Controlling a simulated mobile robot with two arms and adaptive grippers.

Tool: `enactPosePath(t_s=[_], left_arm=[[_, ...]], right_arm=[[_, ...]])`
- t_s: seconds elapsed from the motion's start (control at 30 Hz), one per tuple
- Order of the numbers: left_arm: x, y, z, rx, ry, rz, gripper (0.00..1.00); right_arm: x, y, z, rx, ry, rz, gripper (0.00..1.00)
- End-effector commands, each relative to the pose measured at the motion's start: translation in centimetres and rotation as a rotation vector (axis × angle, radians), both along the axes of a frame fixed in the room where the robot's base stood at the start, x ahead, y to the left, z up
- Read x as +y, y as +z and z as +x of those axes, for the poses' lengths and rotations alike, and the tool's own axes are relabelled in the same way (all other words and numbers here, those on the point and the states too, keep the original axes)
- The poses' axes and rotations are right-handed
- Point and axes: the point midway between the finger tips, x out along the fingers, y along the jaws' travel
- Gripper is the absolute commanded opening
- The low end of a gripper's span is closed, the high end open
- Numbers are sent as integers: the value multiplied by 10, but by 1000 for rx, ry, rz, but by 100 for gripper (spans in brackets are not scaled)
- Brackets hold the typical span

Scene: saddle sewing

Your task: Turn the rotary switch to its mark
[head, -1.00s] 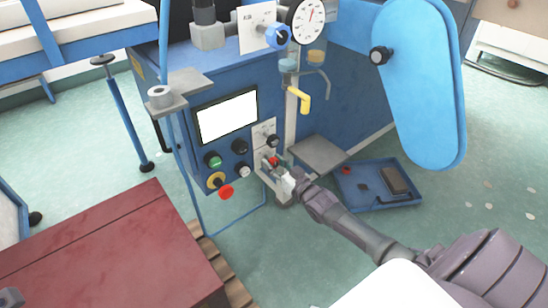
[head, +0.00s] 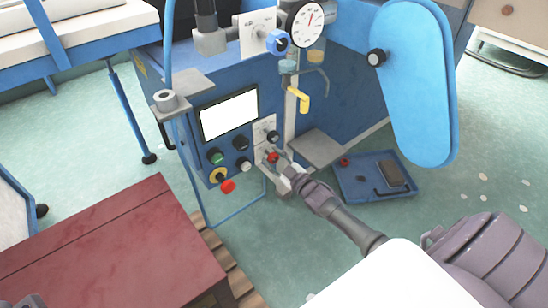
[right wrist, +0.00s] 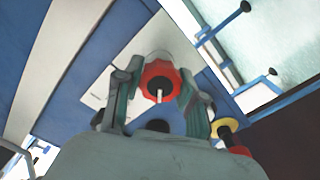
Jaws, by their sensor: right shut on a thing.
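The rotary switch is a red scalloped knob (right wrist: 160,80) with a dark centre and a pale pointer line. It also shows in the head view (head: 272,157), on the lower part of a white plate (head: 263,130) on the blue machine's front. My right gripper (head: 276,164) reaches it from the lower right. In the right wrist view the two fingers of the right gripper (right wrist: 160,92) stand on either side of the red knob, shut on it. The mark on the plate is too small to make out.
Green (head: 216,157), black and red (head: 228,186) controls are to the left, below a white screen (head: 228,116). A yellow-handled lever (head: 303,101) hangs above. A blue tray (head: 376,190) with small parts lies at right.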

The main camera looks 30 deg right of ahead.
Motion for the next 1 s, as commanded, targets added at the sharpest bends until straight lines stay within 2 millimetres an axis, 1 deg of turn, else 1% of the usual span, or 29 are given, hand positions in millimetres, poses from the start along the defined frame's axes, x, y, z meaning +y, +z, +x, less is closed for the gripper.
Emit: enactPosePath(t_s=[0.47,0.5,0.63,0.67,0.9,1.0], left_arm=[[0,0,0,1,-1,0,40],[0,0,0,1,-1,0,40],[0,0,0,1,-1,0,40],[0,0,0,1,0,0,40],[0,1,0,-2,1,0,40],[1,2,0,-6,2,-2,40]], right_arm=[[0,-1,0,0,0,-18,5],[0,-1,0,0,0,-18,41],[0,-1,0,0,0,-17,63],[0,-1,0,0,0,-17,66],[0,0,0,-1,0,-15,66],[0,-1,-3,0,0,-15,66]])
